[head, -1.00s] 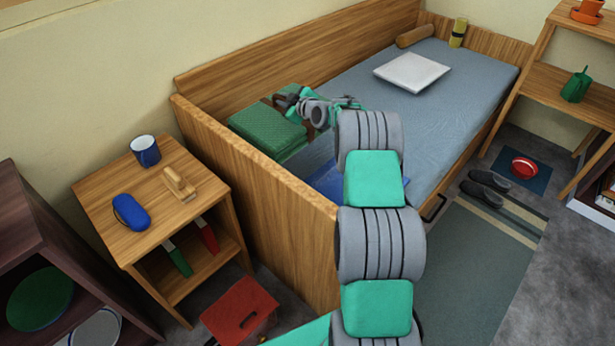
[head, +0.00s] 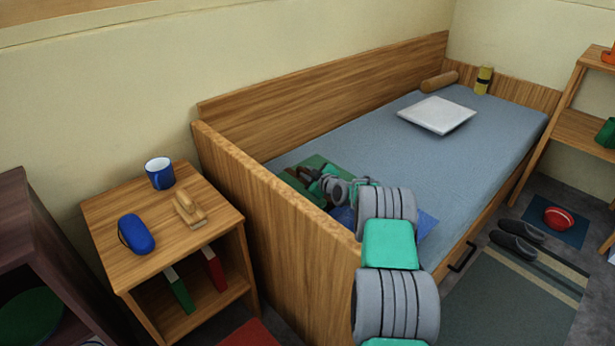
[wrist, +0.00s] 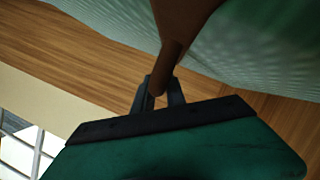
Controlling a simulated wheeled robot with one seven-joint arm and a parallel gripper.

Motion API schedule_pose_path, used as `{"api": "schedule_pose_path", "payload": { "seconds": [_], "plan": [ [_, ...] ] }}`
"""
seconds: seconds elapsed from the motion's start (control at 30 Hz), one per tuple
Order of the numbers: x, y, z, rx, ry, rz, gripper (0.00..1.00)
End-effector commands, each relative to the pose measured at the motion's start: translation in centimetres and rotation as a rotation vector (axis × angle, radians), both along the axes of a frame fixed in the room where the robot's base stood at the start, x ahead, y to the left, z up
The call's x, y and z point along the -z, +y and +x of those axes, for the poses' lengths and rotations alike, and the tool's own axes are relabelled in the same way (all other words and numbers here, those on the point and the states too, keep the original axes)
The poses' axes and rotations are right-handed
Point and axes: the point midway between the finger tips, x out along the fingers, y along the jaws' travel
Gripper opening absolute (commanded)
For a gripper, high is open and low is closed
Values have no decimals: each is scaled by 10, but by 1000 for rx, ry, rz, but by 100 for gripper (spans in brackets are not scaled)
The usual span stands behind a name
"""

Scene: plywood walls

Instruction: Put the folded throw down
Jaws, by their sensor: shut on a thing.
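The folded throw (head: 316,161) is green with a brown strap (wrist: 173,50). In the head view it is low over the near end of the bed, partly hidden by my arm and the bed's end panel. My gripper (head: 309,178) is shut on the strap; in the wrist view its fingers (wrist: 158,93) pinch it, with green cloth (wrist: 265,48) close around. I cannot tell whether the throw touches the mattress. A blue flat piece (head: 424,223) lies on the bed (head: 400,160) beside my arm.
The wooden end panel (head: 270,195) stands between the bed and a nightstand (head: 150,268) holding a mug (head: 160,174), a blue case (head: 136,235) and a wooden brush (head: 188,210).

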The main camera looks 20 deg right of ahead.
Motion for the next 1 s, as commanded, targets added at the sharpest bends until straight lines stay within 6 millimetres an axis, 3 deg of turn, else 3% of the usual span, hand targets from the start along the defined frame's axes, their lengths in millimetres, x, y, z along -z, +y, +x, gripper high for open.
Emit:
{"api": "schedule_pose_path", "payload": {
  "seconds": [0.3,0.33,0.57,0.87,1.0],
  "plan": [
    [-1,0,2,-1,-6,-4,0],
    [1,0,0,-1,0,-3,19],
    [1,1,0,-2,0,-3,37],
    [-4,1,1,-1,0,-3,38],
    [-12,-4,-19,1,0,-1,38]
  ]
}}
